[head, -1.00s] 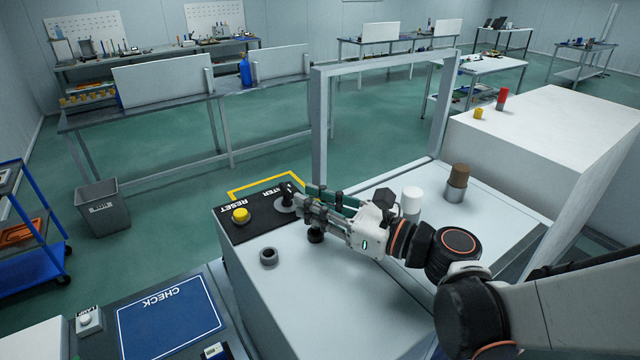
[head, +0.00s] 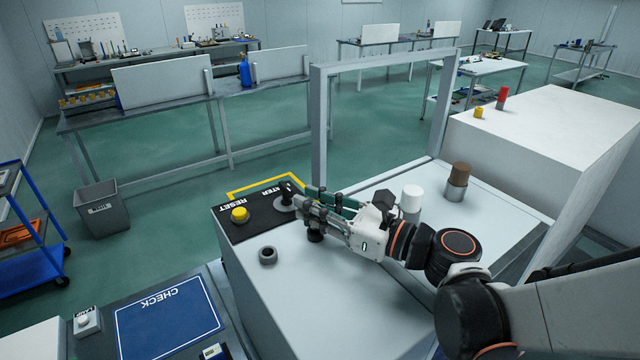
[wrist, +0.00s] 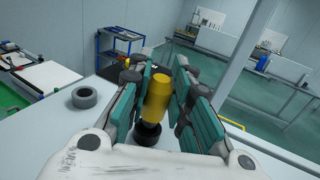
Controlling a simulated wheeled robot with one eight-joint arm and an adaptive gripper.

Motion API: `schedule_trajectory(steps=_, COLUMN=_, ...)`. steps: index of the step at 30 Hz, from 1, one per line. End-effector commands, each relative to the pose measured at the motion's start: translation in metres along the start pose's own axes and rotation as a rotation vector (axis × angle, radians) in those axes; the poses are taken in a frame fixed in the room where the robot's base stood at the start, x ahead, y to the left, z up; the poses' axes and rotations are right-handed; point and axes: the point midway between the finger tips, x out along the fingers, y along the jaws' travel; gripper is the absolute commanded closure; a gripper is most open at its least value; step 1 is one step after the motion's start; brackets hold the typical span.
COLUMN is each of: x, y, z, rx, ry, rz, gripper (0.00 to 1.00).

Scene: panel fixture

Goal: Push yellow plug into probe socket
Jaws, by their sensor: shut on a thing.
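The yellow plug (wrist: 157,98) stands nearly upright between the fingers of my gripper (wrist: 155,85) in the wrist view. My gripper is shut on it. The plug's lower end meets a dark round socket (wrist: 147,133) just below; I cannot tell how deep it sits. In the head view my gripper (head: 316,205) is low over the light panel top (head: 300,290), and its fingers hide the plug. The dark socket (head: 315,236) shows beneath the fingers.
A separate grey ring socket (head: 268,256) is on the panel to the left. A yellow RESET button (head: 240,215) and a black knob (head: 287,200) are on the black plate. A white cylinder (head: 412,195) and a brown-topped one (head: 458,178) stand to the right. A metal frame (head: 318,130) rises behind.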

Motion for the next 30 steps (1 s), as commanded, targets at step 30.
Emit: schedule_trajectory(steps=30, x=0.000, y=0.000, z=-0.020, rx=0.000, ry=0.000, rz=0.000, gripper=0.75)
